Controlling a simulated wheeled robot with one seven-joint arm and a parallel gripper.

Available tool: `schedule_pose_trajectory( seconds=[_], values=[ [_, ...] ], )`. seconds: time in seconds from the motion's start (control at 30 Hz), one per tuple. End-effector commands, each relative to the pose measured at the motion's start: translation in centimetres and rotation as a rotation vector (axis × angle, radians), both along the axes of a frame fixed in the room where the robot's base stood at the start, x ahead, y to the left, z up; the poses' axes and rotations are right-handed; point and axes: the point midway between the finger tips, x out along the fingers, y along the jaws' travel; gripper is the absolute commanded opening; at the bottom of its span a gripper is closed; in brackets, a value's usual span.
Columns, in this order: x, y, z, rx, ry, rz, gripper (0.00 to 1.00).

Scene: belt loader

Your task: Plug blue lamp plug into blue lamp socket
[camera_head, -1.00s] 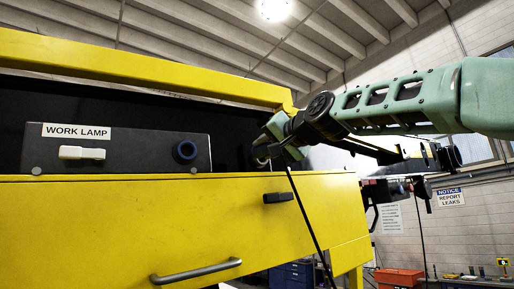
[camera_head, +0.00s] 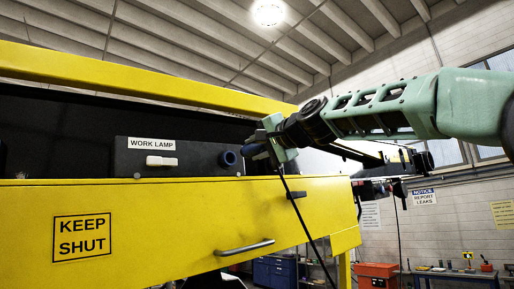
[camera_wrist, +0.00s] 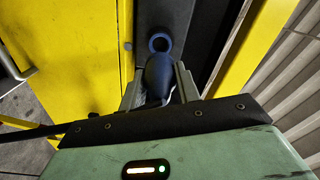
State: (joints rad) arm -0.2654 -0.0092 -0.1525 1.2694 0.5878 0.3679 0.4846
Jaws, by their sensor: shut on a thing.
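The blue lamp socket (camera_head: 228,158) is a round blue ring on the dark work lamp panel (camera_head: 190,160). In the wrist view the socket (camera_wrist: 160,43) shows as an open ring just ahead of the plug. My gripper (camera_head: 262,148) is at the right end of the panel, close to the socket. It is shut on the blue plug (camera_wrist: 158,74), whose body sits between the two fingers (camera_wrist: 160,85) in the wrist view. The plug's tip overlaps the ring's near edge there; I cannot tell whether they touch. A dark cable (camera_head: 300,215) hangs from the gripper.
A white switch (camera_head: 161,161) sits on the panel under a WORK LAMP label (camera_head: 152,144). The yellow front cover (camera_head: 150,215) with a handle (camera_head: 244,247) lies below the panel. A yellow beam (camera_head: 150,93) runs above it.

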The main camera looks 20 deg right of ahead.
Motion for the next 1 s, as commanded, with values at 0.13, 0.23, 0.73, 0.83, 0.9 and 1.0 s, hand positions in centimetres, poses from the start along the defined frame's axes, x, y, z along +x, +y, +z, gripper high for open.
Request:
schedule_pose_trajectory(
  seconds=[0.13, 0.23, 0.73, 0.83, 0.9, 1.0],
  values=[
    [0.0, 0.0, 0.0, -0.001, -0.002, 0.000, 0.01],
    [0.2, 0.1, 0.1, -0.005, -0.002, -0.001, 0.01],
    [4.2, 1.4, 0.2, -0.005, -0.002, 0.000, 0.01],
    [4.8, 1.6, 0.2, -0.006, -0.002, -0.001, 0.01],
    [5.2, 1.7, 0.1, -0.006, -0.002, -0.001, 0.01],
    [5.5, 1.8, 0.1, -0.006, -0.002, -0.001, 0.01]
  ],
)
